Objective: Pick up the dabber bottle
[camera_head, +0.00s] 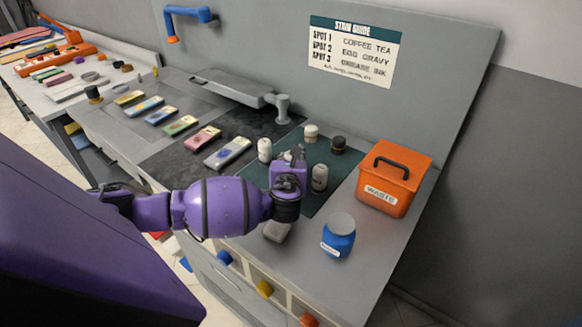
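Several small bottles stand on a dark green mat (325,205) on the workbench: a white bottle (265,150), a short pale bottle (311,134) at the back, a dark-topped one (338,146), and a grey-white one (320,178). I cannot tell which is the dabber bottle. My purple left arm reaches in from the left. Its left gripper (297,153) is over the mat, between the white bottle and the grey-white one. The wrist hides most of the fingers, so I cannot see whether they are open or hold anything. My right gripper is out of view.
An orange waste bin (394,177) stands right of the mat, and a blue jar (338,240) stands near the front. A grey block (277,231) lies below my wrist. Several coloured swatches (203,138) lie to the left. A sign (354,50) hangs on the back panel.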

